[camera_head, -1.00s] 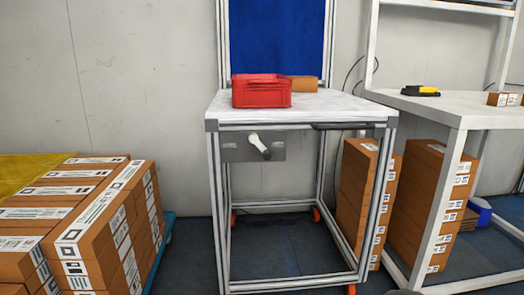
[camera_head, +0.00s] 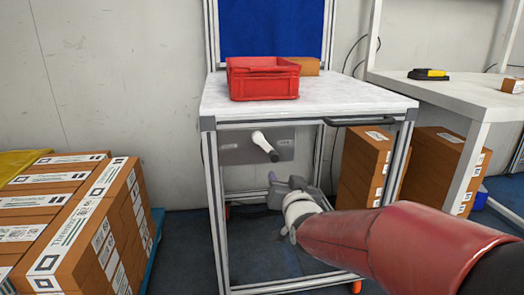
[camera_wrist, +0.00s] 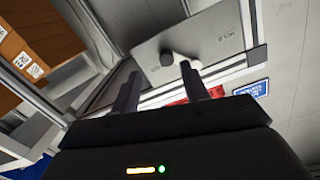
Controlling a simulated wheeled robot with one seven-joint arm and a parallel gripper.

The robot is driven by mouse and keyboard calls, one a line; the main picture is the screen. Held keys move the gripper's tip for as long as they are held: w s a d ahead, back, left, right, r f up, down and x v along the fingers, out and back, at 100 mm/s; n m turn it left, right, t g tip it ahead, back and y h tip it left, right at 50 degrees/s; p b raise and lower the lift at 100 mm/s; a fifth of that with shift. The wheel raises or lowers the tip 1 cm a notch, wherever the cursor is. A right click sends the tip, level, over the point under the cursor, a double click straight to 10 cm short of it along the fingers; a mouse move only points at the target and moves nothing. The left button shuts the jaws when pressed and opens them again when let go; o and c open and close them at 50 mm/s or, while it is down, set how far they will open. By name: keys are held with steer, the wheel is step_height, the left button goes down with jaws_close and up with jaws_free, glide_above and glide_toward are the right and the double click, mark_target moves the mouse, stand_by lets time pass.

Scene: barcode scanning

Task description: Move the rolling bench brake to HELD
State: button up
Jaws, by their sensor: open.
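The rolling bench (camera_head: 207,165) has a metal frame and a white top. A grey brake plate (camera_head: 236,156) is fixed under the top at the front. On it a white brake lever (camera_head: 262,143) with a dark tip slants down to the right. In the wrist view the lever (camera_wrist: 184,62) shows just beyond the fingertips of my gripper (camera_wrist: 160,74), near the right finger.
A red crate (camera_head: 263,84) and a cardboard box (camera_head: 305,66) stand on the bench top. A black handle (camera_head: 358,121) is on its front right edge. Stacked boxes (camera_head: 75,215) stand left; a white table (camera_head: 465,90) stands right.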

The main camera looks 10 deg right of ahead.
mark_target(275, 160)
steer(key=shift+t, duration=0.4)
steer(key=w, duration=0.6)
steer(key=w+r+p, duration=0.1)
steer(key=w, duration=0.2)
steer(key=shift+w+a, duration=0.2)
steer(key=shift+a, duration=0.05)
jaws_close()
